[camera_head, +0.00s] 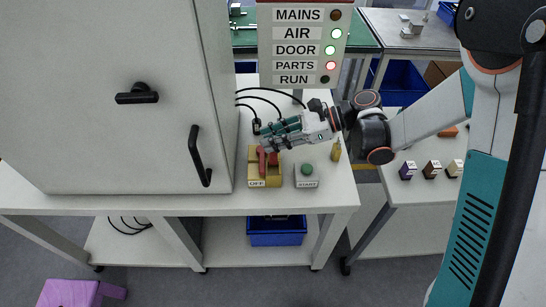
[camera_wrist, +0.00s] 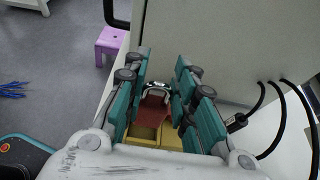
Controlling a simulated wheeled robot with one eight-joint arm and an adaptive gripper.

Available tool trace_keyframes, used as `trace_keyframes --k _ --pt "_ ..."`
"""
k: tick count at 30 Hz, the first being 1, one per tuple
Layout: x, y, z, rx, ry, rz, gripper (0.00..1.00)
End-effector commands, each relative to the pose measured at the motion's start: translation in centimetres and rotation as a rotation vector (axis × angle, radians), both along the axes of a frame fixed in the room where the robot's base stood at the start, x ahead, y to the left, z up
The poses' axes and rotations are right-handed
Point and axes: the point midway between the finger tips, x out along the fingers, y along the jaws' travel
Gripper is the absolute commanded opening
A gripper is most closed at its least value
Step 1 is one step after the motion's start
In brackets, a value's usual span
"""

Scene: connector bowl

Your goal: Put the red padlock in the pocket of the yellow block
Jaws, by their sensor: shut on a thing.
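The red padlock (camera_wrist: 153,114), with its metal shackle, is between the fingers of my gripper (camera_head: 267,144) in the wrist view. My gripper is shut on it, and the fingers hide part of its sides. The yellow block (camera_head: 257,181) stands on the white table below my gripper and carries an OFF label. In the wrist view the padlock is over or at the yellow block (camera_wrist: 146,134), whose open recess shows just below it. I cannot tell whether the padlock touches the block. Red parts show at the block in the head view, partly covered by my gripper.
A grey START box (camera_head: 306,182) with a green button stands right of the block. The tall grey cabinet (camera_head: 100,90) rises close on the left. Black cables (camera_head: 262,98) run behind. A sign panel (camera_head: 305,45) stands behind, and small blocks (camera_head: 431,169) sit on the right table.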

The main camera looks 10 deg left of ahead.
Motion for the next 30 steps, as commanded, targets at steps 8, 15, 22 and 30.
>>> trace_keyframes --k 8,15,22,30 --pt "0.0 0.0 -2.4 0.000 0.000 0.000 0.00" --pt "0.0 0.0 -5.6 0.001 0.000 0.000 0.00" --pt "0.0 0.0 -6.3 0.001 0.000 0.000 0.00" --pt "0.0 0.0 -6.6 0.000 0.000 0.000 0.29"
